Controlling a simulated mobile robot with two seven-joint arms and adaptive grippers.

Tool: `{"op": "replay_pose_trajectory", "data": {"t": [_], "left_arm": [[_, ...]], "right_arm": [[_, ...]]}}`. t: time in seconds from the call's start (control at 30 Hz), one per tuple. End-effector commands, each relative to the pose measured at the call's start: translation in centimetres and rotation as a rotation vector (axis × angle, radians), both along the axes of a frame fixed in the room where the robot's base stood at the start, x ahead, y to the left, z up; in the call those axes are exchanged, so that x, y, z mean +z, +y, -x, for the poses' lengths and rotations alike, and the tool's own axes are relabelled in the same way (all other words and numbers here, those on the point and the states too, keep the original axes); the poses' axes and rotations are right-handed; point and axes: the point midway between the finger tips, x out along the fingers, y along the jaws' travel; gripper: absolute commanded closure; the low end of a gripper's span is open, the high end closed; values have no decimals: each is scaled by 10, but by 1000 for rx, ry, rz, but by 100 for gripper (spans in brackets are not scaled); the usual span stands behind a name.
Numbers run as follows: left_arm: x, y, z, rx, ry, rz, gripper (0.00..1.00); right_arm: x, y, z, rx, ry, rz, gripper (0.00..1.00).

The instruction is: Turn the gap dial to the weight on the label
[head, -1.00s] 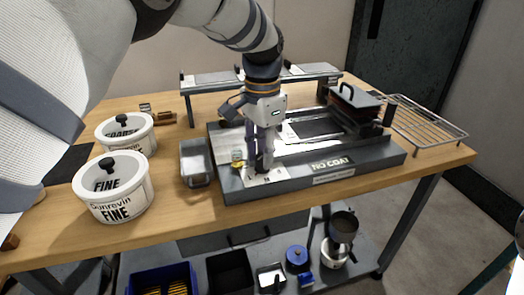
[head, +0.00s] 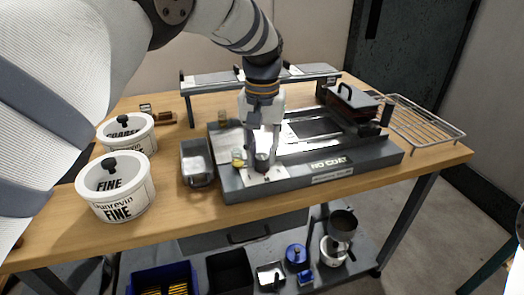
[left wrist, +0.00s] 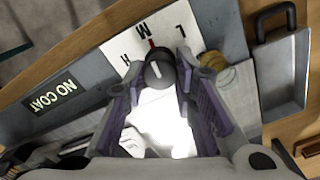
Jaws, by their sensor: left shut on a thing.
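The gap dial (left wrist: 160,72) is a black knob with a white pointer line on a white scale plate (left wrist: 125,55) marked L, M and H. In the left wrist view its line points roughly towards M, where a short red mark shows. My left gripper (head: 262,155) points down at the dial on the front left of the grey machine (head: 310,180). Its two fingers are shut on the knob from both sides. A NO COAT label (head: 330,162) is on the machine's front. The tubs (head: 116,187) (head: 127,133) read FINE and COARSE. My right gripper is out of view.
A metal tray (head: 197,165) stands close left of the machine. A small yellowish jar (head: 238,158) stands beside the dial. A wire rack (head: 425,122) is at the right, and a lidded dark block (head: 352,103) sits on the machine. Bins and pots fill the lower shelf.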

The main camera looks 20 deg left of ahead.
Motion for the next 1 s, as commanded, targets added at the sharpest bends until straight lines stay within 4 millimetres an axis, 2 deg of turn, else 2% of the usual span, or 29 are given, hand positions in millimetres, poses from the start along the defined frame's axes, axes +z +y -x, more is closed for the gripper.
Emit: {"op": "replay_pose_trajectory", "data": {"t": [0.3, 0.77, 0.8, 0.83, 0.87, 1.0], "left_arm": [[0, 0, 0, 76, 0, -1, 100], [0, 0, 0, 85, 0, -1, 100], [0, 0, 0, 85, 0, -1, 66], [0, 0, 0, 85, 0, -1, 59], [0, 0, 0, 85, 0, -1, 54], [0, 0, 0, 85, 0, -1, 54]], "right_arm": [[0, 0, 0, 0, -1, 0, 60], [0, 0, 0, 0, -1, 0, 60], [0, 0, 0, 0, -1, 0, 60], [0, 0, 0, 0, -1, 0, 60], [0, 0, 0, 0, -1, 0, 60], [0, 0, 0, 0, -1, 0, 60]]}}
